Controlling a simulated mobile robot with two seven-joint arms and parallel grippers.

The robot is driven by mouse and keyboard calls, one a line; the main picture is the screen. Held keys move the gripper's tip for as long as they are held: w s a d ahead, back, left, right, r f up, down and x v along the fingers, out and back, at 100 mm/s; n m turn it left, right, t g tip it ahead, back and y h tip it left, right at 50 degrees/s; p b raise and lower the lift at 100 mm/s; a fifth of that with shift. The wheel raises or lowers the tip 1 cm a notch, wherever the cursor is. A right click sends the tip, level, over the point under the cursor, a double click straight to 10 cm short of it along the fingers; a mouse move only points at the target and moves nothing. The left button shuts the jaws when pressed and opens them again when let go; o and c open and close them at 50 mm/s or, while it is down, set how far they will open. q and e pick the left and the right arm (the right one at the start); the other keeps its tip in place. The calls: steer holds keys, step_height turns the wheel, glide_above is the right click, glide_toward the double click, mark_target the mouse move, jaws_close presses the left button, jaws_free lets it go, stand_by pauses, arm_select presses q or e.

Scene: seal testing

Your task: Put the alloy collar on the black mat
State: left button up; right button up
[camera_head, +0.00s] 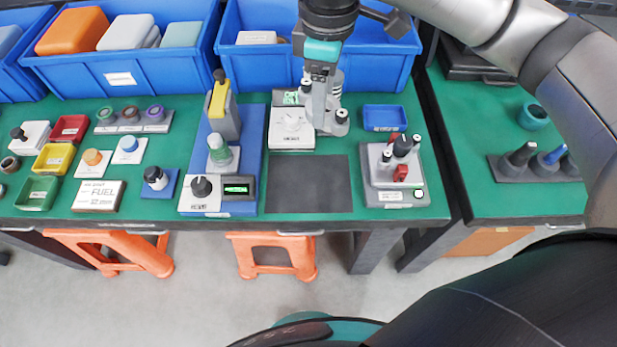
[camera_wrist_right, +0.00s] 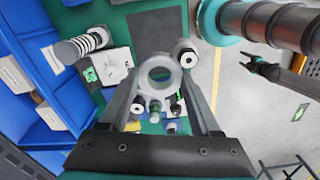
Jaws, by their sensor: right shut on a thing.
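The alloy collar (camera_wrist_right: 146,76) is a grey metal ring with a round hole, seen between the fingers of my right gripper (camera_wrist_right: 161,84) in the right wrist view. My right gripper is shut on it. In the head view my right gripper (camera_head: 323,108) is above the back of the green bench, behind and slightly right of the black mat; the collar is hard to make out there. The black mat (camera_head: 308,185) lies flat and empty near the bench's front edge. It also shows in the right wrist view (camera_wrist_right: 156,35). My left gripper is not in view.
A white device (camera_head: 291,128) stands behind the mat. A blue-based tester (camera_head: 221,160) is left of the mat and a grey fixture (camera_head: 403,178) right of it. A small blue tray (camera_head: 384,118) is behind the fixture. Large blue bins (camera_head: 120,76) line the back.

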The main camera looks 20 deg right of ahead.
mark_target(309, 109)
steer(key=f+n+p, duration=0.1)
steer(key=n, duration=0.3)
steer(key=a+n, duration=0.1)
steer(key=n, duration=0.3)
steer(key=f+n+p, duration=0.1)
steer(key=n, duration=0.2)
steer(key=shift+a+f+n+p, duration=0.35)
steer(key=shift+a+n, duration=0.05)
steer(key=n, duration=0.1)
steer(key=f+n, duration=0.1)
steer(key=n, duration=0.2)
steer(key=shift+s+a+f+p, duration=0.1)
steer(key=shift+a+f+p, duration=0.05)
steer(key=shift+a+p, duration=0.2)
steer(key=shift+n, duration=0.3)
step_height(309, 109, down, 20)
steer(key=b, duration=0.4)
steer(key=shift+d, duration=0.1)
steer(key=shift+f, duration=0.1)
steer(key=o, duration=1.3)
